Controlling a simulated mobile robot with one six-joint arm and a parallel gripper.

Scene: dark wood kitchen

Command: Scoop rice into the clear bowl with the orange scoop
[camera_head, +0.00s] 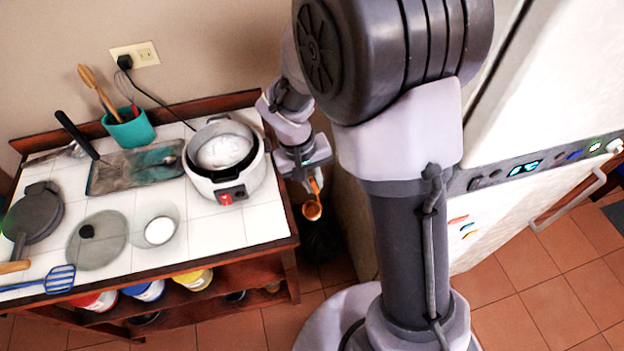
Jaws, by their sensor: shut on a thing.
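The rice cooker (243,184) stands open on the white tiled counter, with white rice (222,151) inside its pot. The clear bowl (176,212) sits in front and to the left of the cooker, with a round white patch in its bottom that looks like rice. My gripper (313,176) is to the right of the cooker, past the counter's right edge. It is shut on the orange scoop (312,210), which hangs down with its cup lowest. I cannot tell whether the cup holds rice.
A glass lid (97,243) lies left of the clear bowl. A metal tray (131,170), teal utensil holder (130,130), dark round pan-like iron (34,213) and blue spatula (60,279) fill the left side. A black cord runs behind the cooker. The counter's front right is clear.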

